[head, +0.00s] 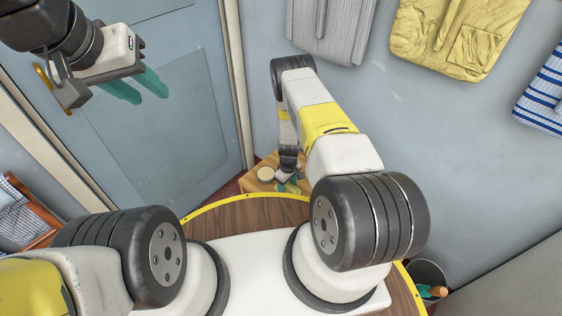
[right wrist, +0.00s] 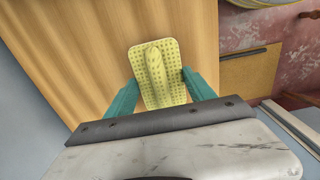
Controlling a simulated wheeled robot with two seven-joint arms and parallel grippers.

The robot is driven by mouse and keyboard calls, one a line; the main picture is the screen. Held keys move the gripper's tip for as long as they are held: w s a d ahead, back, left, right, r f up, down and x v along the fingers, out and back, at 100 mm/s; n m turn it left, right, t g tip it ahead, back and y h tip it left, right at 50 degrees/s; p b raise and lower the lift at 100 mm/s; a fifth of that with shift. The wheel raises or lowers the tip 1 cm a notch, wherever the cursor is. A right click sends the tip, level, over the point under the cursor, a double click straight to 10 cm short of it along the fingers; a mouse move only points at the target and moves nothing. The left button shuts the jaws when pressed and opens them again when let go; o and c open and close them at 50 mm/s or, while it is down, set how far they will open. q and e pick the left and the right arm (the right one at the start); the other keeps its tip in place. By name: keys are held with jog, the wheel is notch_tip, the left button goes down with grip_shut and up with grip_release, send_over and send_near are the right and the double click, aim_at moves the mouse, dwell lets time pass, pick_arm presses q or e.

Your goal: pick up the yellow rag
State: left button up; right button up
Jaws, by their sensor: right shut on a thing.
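The yellow rag (right wrist: 158,75) is a small dotted square with a raised ridge down its middle, seen in the right wrist view over a light wooden top. My right gripper (right wrist: 161,93) has its teal fingers at the rag's two sides and is shut on it. Whether the rag touches the wood is unclear. In the head view my right gripper (head: 288,186) is low at the small wooden stand, beyond the round platform, and the rag is hard to make out there. My left gripper (head: 136,88) is raised at the upper left, empty, with its fingers apart.
The wooden stand (head: 257,186) holds a round pale item (head: 266,174). A grey door (head: 165,120) is at left, with a basket of cloth (head: 20,215) at the left edge. Garments, including a yellow one (head: 455,35), hang on the wall. A bin (head: 430,275) is at lower right.

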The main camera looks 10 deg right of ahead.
notch_tip(320, 180, up, 3)
jog(key=shift+f, duration=0.2)
jog(key=s+a+r, duration=0.1)
jog(key=s+a, duration=0.3)
jog(key=s, duration=1.1)
jog(key=shift+s+a, duration=0.2)
jog(key=o, duration=0.8)
jog(key=c, duration=0.5)
jog(key=shift+w+r, duration=0.1)
jog(key=shift+r, duration=0.05)
